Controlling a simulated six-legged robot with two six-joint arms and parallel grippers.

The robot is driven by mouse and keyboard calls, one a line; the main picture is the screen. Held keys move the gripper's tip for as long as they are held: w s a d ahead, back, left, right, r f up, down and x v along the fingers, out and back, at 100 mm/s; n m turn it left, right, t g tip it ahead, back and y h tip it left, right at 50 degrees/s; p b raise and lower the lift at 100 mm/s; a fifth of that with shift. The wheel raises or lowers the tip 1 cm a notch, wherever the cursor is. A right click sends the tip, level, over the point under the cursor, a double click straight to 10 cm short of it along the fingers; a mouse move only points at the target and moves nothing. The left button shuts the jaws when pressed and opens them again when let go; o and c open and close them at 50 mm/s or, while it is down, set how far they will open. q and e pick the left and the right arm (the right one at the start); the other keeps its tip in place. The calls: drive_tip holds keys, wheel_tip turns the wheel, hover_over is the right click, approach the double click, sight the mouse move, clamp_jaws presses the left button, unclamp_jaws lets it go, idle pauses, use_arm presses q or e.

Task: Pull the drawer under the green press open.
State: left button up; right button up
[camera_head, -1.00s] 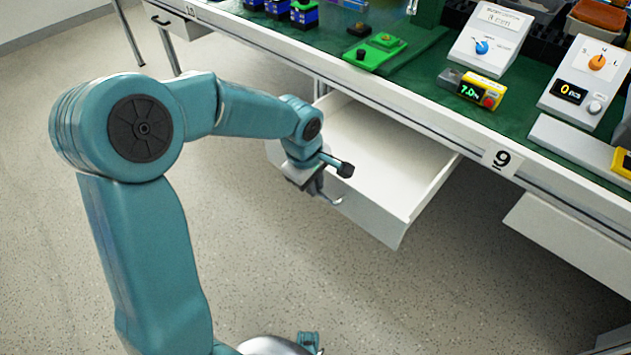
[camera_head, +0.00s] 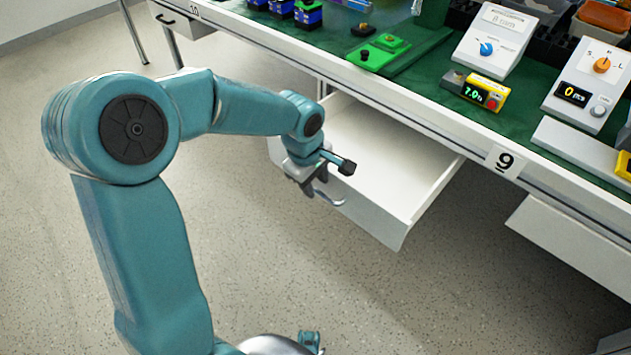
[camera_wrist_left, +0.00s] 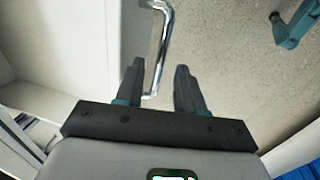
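The white drawer (camera_head: 378,170) stands pulled out from under the bench top, and its empty inside shows. Its metal handle (camera_head: 330,199) is on the front panel, and it also shows in the left wrist view (camera_wrist_left: 162,45). My left gripper (camera_head: 314,187) is at the drawer front, by the handle. In the left wrist view the two fingers of that gripper (camera_wrist_left: 158,88) are apart, with the lower end of the handle between them and gaps showing. A green upright part (camera_head: 432,12), perhaps the press, is cut off at the top edge. My right gripper does not show.
The green bench top (camera_head: 430,75) carries a small green fixture (camera_head: 379,50), a yellow display box (camera_head: 484,92) and dial boxes. A "9" label (camera_head: 505,161) marks the bench edge. Another drawer (camera_head: 570,245) is at the right. Speckled floor lies clear before the drawer.

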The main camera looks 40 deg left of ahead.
use_arm(q)
wheel_tip(320, 180, up, 15)
drive_tip(key=s+p, duration=0.3)
drive_tip(key=p, duration=0.1)
drive_tip(key=shift+a+f, duration=0.1)
drive_tip(key=shift+f, duration=0.1)
